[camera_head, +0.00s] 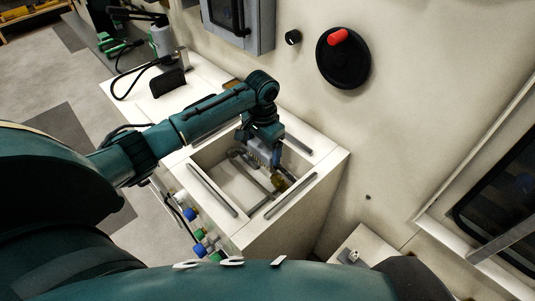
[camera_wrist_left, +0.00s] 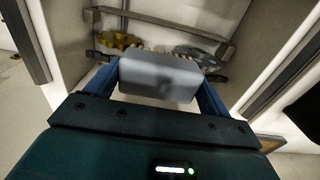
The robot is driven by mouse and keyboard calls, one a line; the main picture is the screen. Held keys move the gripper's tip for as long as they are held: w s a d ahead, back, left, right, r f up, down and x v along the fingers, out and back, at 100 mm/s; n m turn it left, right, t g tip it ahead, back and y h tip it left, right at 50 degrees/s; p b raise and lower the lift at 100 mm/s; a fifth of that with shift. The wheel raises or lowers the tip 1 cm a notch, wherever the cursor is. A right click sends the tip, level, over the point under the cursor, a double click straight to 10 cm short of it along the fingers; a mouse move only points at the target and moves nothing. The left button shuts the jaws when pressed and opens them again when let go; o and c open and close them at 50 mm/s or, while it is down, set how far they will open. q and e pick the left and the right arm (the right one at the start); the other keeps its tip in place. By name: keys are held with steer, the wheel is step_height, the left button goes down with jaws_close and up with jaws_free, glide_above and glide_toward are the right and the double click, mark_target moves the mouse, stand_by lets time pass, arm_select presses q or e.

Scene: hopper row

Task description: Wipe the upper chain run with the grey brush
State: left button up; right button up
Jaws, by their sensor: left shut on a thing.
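My left gripper (camera_head: 264,140) reaches down into the open top of a white hopper box (camera_head: 222,190). It is shut on the grey brush (camera_wrist_left: 158,80), a grey block held between blue fingers. Pale bristles show along the brush's far edge in the left wrist view, close to the sprockets. A yellow sprocket (camera_wrist_left: 118,40) and a grey sprocket (camera_wrist_left: 198,54) sit just beyond the brush. The upper chain run is mostly hidden behind the brush, so contact cannot be told. My right gripper is not in view.
Grey rails (camera_head: 291,195) lie along the hopper's rim. A wall with a black handwheel (camera_head: 343,58) and a grey cabinet (camera_head: 240,22) stands behind. Coloured knobs (camera_head: 190,214) line the hopper's front. A black plate (camera_head: 168,82) stands on the white top at the left.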

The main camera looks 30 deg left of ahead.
arm_select(q)
steer(key=shift+s+f, duration=0.25)
steer(key=shift+s, duration=0.1)
steer(key=shift+w+a+r, duration=0.1)
steer(key=shift+r, duration=0.75)
steer(key=shift+w+d+b, duration=0.25)
steer(key=shift+w+d, duration=0.05)
steer(key=shift+w, duration=0.25)
steer(key=shift+w+d+b, duration=0.25)
steer(key=shift+w, duration=0.3)
steer(key=shift+w+d, duration=0.1)
steer(key=shift+w, duration=0.6)
steer(key=shift+r+p, duration=0.5)
steer(key=shift+r, duration=1.5)
